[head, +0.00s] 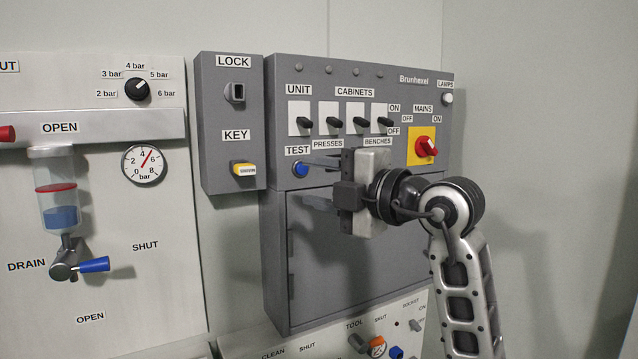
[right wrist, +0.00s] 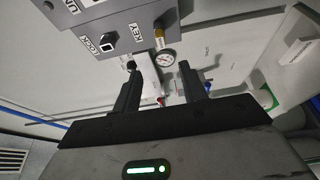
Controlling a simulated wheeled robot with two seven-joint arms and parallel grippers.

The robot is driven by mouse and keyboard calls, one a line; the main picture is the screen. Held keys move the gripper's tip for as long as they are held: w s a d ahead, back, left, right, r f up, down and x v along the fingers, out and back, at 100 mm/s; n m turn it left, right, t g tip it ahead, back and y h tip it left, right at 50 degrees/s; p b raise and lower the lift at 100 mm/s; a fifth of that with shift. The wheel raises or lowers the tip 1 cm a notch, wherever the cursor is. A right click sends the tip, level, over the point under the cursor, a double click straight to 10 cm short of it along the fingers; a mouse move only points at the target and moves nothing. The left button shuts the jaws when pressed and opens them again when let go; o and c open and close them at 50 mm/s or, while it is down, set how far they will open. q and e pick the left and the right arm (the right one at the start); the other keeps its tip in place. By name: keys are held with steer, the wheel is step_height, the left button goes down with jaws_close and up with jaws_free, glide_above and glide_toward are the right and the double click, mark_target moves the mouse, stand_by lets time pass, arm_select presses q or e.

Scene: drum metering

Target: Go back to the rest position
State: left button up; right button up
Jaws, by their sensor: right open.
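My right gripper (head: 306,181) is open in front of the grey Brunhexel panel (head: 345,78), with its fingers pointing left and nothing between them. My right arm comes up from the bottom right. My left gripper is not in view.
A LOCK and KEY box (head: 231,120) with a yellow key (head: 244,169) hangs left of the panel. Further left are a dial (head: 137,89), a filter bowl (head: 59,205) and a blue drain lever (head: 95,264). Right of the panel is bare wall (head: 545,130).

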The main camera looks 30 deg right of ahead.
steer(key=shift+a, duration=0.1)
stand_by(0.5)
steer(key=s+a+f+n+g+y, duration=0.2)
steer(key=s+a+f+y, duration=0.3)
steer(key=a+f+y, duration=0.55)
steer(key=s+d+f+m+t+h, duration=0.25)
steer(key=f+m+h, duration=0.45)
steer(key=f+m, duration=0.4)
steer(key=s+d+f+m+t+h, duration=0.1)
steer(key=s+d+f+m+h, duration=0.15)
steer(key=f+m+h, duration=0.85)
steer(key=s+a+f+g+y, duration=0.2)
steer(key=s+f+g, duration=0.2)
steer(key=f, duration=0.5)
steer(key=s+a+f+g+y, duration=0.2)
steer(key=s+f+g, duration=0.1)
steer(key=s+f, duration=0.5)
steer(key=shift+a+f+g, duration=0.35)
steer(key=shift+a+f, duration=0.05)
